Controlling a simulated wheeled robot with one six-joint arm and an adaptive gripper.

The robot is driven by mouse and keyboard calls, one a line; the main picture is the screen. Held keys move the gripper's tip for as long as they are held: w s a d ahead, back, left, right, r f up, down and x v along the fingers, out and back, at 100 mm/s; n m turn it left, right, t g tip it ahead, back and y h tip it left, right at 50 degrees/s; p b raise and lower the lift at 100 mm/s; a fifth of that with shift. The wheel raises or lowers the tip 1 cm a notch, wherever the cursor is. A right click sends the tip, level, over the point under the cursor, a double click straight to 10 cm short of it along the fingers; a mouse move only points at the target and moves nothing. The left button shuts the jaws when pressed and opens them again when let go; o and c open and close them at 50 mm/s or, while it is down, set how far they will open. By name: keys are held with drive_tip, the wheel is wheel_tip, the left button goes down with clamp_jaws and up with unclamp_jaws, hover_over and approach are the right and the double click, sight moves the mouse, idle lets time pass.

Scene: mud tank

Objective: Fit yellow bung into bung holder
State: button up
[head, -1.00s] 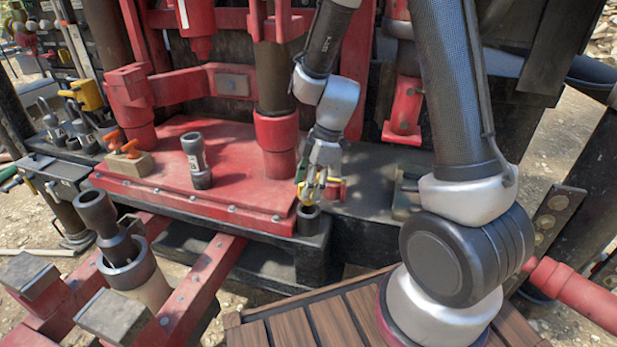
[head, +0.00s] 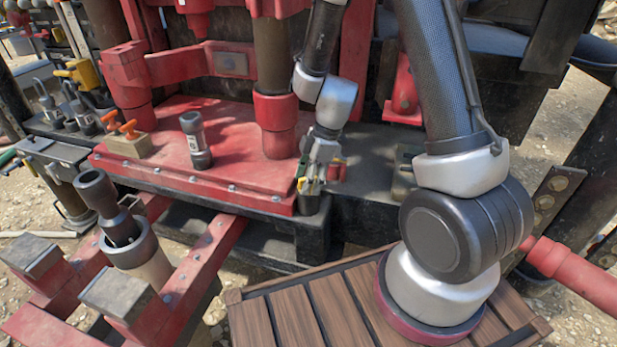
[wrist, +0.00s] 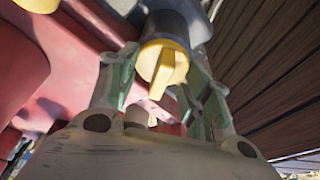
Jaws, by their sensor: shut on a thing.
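The yellow bung (wrist: 160,62) shows in the wrist view between the two fingers of my gripper (wrist: 160,85), with its flat handle tab facing the camera. My gripper is shut on it. Just beyond the bung is the dark round bung holder (wrist: 172,22), in line with it; I cannot tell how deep the bung sits. In the head view my gripper (head: 311,182) points down just above the dark holder (head: 309,204) at the right front corner of the red plate. Only a little yellow (head: 301,184) shows there, as the fingers hide most of the bung.
The red plate (head: 230,150) carries a dark cylinder (head: 196,140) and a block with orange handles (head: 128,138). A thick red-collared post (head: 275,125) stands close left of my gripper. A small red thing (head: 337,171) lies close behind my gripper. Wooden slats (head: 310,315) lie in front.

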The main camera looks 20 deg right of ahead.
drive_tip(key=o, duration=1)
drive_tip(key=v, duration=1.2)
